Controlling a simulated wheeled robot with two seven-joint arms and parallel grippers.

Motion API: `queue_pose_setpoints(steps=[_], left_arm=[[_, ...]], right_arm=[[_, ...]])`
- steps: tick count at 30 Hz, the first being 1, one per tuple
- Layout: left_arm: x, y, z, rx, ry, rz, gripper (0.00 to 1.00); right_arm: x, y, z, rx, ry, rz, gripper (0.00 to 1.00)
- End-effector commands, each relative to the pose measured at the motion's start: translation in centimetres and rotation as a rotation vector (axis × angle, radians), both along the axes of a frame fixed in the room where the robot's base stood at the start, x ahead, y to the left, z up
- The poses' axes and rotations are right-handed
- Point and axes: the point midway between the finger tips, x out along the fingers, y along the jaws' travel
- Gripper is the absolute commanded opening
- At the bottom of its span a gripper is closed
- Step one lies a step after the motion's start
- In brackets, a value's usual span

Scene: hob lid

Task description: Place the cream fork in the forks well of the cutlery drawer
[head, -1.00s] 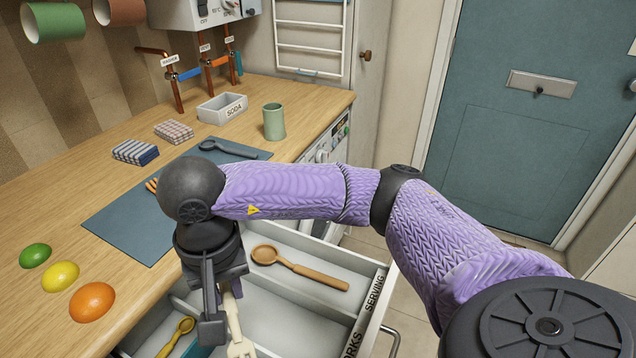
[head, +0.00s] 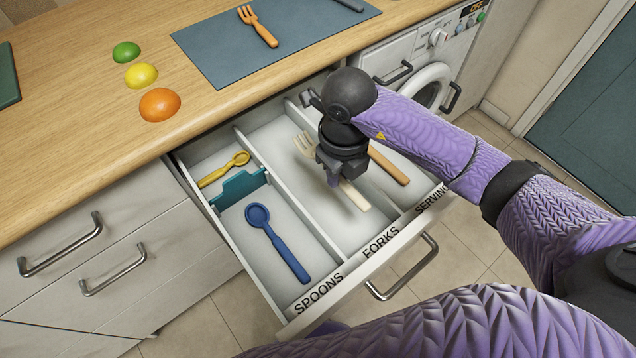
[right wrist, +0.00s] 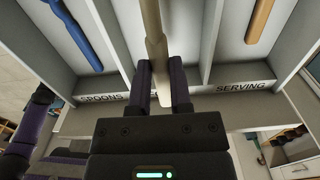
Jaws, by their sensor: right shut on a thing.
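My right gripper (head: 334,180) is shut on the cream fork (head: 356,195), whose tines point toward the back of the drawer. The gripper hides the fork's middle. The fork is over the forks well (head: 330,222), the middle compartment, marked FORKS on the front panel. I cannot tell whether it touches the well floor. In the right wrist view the fork's handle (right wrist: 153,30) runs between the two fingers (right wrist: 163,85), in line with the middle compartment. The cutlery drawer (head: 262,160) is pulled open. My left gripper is not in view.
The spoons well holds a blue spoon (head: 276,243), a yellow spoon (head: 224,168) and a teal divider (head: 238,188). A wooden spoon (head: 388,165) lies in the serving well. An orange fork (head: 258,27) lies on the blue mat (head: 215,55). The drawer handle (head: 405,270) sticks out in front.

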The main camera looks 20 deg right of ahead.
Motion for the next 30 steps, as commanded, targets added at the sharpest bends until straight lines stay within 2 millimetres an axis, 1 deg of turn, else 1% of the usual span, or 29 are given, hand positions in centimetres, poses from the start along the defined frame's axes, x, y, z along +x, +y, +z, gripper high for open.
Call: queue_pose_setpoints(steps=[1, 3, 6, 8, 12, 14, 19, 23, 24, 26, 27, 28, 30], left_arm=[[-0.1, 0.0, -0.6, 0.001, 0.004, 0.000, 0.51], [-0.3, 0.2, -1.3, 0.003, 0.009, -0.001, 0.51], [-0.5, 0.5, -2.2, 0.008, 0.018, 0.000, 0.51], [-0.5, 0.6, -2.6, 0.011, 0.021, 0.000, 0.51], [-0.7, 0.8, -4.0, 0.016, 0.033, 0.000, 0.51], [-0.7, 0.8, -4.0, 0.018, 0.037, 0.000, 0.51], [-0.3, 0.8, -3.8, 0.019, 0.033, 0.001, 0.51], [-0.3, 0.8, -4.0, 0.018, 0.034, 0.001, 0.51], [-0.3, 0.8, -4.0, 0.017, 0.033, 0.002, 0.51], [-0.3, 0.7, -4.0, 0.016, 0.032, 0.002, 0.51], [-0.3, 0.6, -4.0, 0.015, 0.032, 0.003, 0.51], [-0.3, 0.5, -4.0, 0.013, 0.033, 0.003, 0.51], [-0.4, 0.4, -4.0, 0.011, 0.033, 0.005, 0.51]], right_arm=[[-0.1, 0.0, -1.3, 0.000, 0.006, -0.006, 0.00], [-0.1, 0.0, -3.0, 0.000, 0.006, -0.005, 0.00], [-0.1, 0.0, -5.2, 0.000, 0.006, -0.003, 0.00], [-0.1, 0.0, -6.2, 0.000, 0.006, -0.003, 0.00], [-0.1, 0.0, -9.3, 0.000, 0.006, -0.001, 0.00], [-0.1, 0.0, -9.7, 0.000, 0.004, -0.001, 0.00], [0.0, 0.0, -9.3, 0.000, 0.001, 0.001, 0.00], [0.0, 0.0, -9.7, -0.001, 0.002, 0.001, 0.00], [0.0, 0.0, -9.6, 0.000, 0.001, 0.001, 0.31], [0.0, 0.0, -9.6, 0.000, 0.001, 0.001, 0.44], [0.0, 0.0, -9.6, 0.000, 0.001, 0.001, 0.52], [0.0, 0.0, -9.6, 0.000, 0.001, 0.001, 0.59], [0.0, 0.0, -9.6, 0.000, 0.001, 0.001, 0.60]])
